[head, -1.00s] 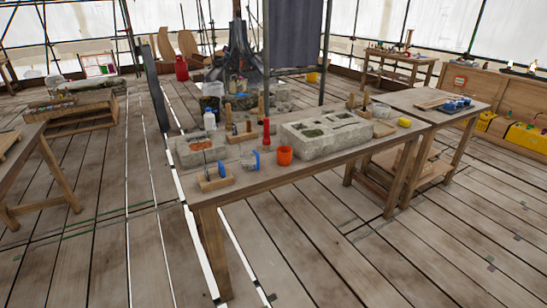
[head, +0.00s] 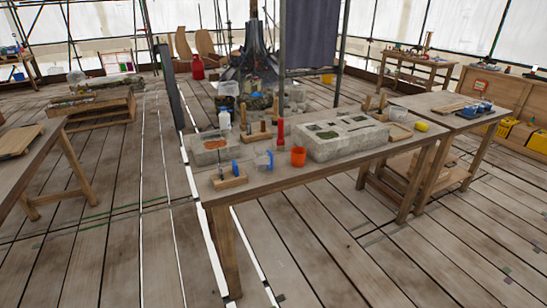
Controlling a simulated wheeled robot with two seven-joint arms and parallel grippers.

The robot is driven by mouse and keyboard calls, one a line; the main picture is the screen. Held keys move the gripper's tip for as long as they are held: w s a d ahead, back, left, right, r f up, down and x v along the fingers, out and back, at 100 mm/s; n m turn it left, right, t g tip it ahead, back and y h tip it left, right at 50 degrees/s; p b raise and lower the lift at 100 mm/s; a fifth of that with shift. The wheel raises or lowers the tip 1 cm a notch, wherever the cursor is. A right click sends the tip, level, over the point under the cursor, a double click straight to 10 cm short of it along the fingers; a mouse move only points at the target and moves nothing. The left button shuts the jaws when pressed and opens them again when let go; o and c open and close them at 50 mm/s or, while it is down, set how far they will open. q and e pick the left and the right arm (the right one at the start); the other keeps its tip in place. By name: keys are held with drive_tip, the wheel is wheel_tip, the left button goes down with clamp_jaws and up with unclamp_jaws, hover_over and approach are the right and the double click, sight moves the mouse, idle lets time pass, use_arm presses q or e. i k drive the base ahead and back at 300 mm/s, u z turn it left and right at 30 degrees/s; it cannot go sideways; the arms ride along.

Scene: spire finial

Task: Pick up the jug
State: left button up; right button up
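A small clear vessel with blue parts (head: 263,160), which looks like a jug, stands near the front edge of the wooden table (head: 345,165), toward its left end. An orange cup (head: 298,157) stands just to its right, and a small wooden block with a blue piece (head: 229,178) lies to its left. A red can-like container (head: 197,67) stands on the floor far behind the table. Neither of my grippers shows in the head view.
A grey stone block with recesses (head: 342,137) fills the table's middle, with a smaller stone trough (head: 210,150) at its left end. A red cylinder (head: 280,131) and a white bottle (head: 224,121) stand behind. The plank floor (head: 300,255) in front is clear.

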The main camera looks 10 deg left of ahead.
sight(265, 157)
drive_tip(key=z, duration=0.5)
drive_tip(key=i, duration=0.8)
drive_tip(key=z, duration=0.3)
